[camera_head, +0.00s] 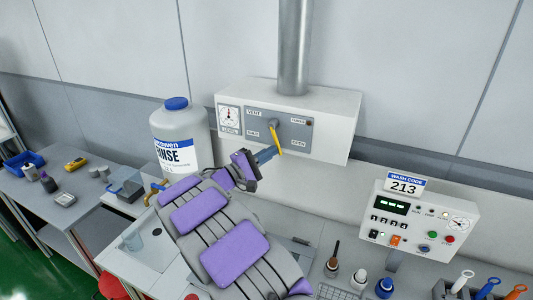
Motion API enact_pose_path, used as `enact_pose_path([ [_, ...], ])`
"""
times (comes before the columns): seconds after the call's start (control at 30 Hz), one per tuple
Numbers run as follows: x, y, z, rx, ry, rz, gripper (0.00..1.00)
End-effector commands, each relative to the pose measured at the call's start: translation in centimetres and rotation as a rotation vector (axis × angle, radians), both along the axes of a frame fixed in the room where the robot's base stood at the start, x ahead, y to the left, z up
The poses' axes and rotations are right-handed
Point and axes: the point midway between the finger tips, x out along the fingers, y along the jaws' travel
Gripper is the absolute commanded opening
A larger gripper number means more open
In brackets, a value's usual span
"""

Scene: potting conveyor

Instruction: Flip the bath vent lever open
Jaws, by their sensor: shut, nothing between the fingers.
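The vent lever (277,136) is a thin yellow handle on the grey plate of a white wall box. It hangs from a round pivot near the plate's middle and points down, leaning slightly right. It lies between the small label at the lower left, which seems to read SHUT, and the OPEN label (298,143) at the lower right. My gripper (271,153) is shut and empty. Its blue-grey fingertips are at the left side of the lever's lower end, close to it; I cannot tell whether they touch.
A dial gauge (229,118) sits left of the plate, and a metal pipe (294,45) rises from the box (340,120). A large RINSE bottle (178,130) stands to the left. A control panel (425,222) stands at the right. Small bottles (384,287) are in front.

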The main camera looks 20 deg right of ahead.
Motion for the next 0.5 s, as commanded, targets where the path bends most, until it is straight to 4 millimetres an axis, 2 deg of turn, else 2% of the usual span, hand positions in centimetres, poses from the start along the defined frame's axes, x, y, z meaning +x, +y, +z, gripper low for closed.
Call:
enact_pose_path([
  [0.5,-0.91,-0.96,0.23,-0.124,0.124,-0.002,0.0],
])
